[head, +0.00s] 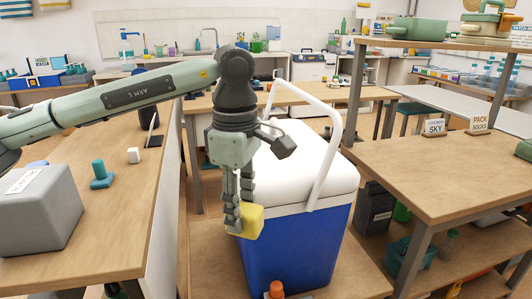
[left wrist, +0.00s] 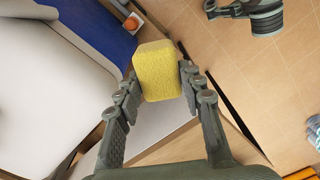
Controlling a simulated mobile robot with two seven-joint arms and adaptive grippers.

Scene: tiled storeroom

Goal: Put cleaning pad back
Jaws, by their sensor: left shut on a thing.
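The cleaning pad seems to be the yellow block (head: 250,221) held low in front of the cooler; it also shows large in the left wrist view (left wrist: 157,70). My left gripper (head: 238,210) points down and is shut on it, one finger on each side. The pad is above the low wooden surface, near the left front corner of the blue cooler (head: 300,255). From the head view I cannot tell whether it touches the cooler. My right gripper does not show clearly in either view.
The cooler has a white lid (head: 300,160) and a raised handle (head: 325,150). An orange-capped object (head: 275,289) stands before it. The left table (head: 100,245) holds a grey box (head: 38,210) and a teal item (head: 102,175). Wooden shelving (head: 440,170) stands at right.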

